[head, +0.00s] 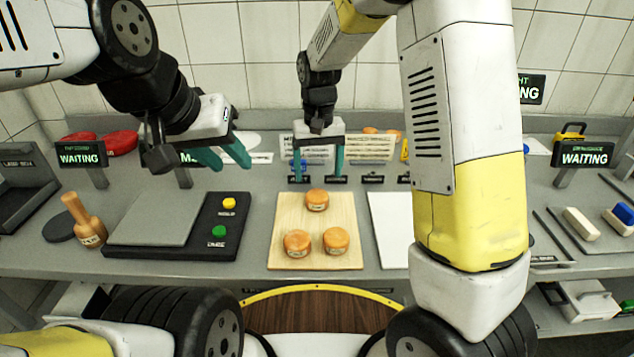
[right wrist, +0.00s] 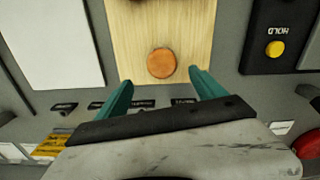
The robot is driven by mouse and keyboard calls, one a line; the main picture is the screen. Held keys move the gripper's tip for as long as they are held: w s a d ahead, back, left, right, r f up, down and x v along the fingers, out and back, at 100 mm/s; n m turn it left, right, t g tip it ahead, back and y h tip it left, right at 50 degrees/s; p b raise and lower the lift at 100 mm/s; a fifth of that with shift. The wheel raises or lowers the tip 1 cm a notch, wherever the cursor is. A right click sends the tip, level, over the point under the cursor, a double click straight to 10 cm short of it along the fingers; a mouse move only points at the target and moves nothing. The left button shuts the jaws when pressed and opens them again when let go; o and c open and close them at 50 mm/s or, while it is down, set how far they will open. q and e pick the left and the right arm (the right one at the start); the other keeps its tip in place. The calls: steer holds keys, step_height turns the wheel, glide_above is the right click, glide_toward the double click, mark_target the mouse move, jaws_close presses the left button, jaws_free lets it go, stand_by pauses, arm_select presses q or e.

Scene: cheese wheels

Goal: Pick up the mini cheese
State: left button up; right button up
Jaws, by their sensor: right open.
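Three small orange cheese wheels lie on a light wooden board (head: 287,222): a far one (head: 317,200), a near left one (head: 297,242) and a near right one (head: 336,240). My right gripper (head: 319,172) is open and empty, above the board's back edge, just behind the far wheel. In the right wrist view, one orange wheel (right wrist: 161,63) sits centred ahead of the gap between the open teal fingers (right wrist: 161,82), not touched by them. My left gripper (head: 230,164) is open and empty, above the back of the counter to the left.
A dark scale-like device (head: 165,252) with yellow and green buttons stands left of the board, beside a wooden-handled stamp (head: 84,220). A white sheet (head: 390,220) lies to the right, partly hidden by my right arm. Small labels and signs line the back.

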mark_target(317, 194)
steer(key=f, duration=0.7)
steer(key=shift+s+a+f, duration=0.2)
steer(key=shift+f, duration=0.1)
steer(key=c, duration=1.5)
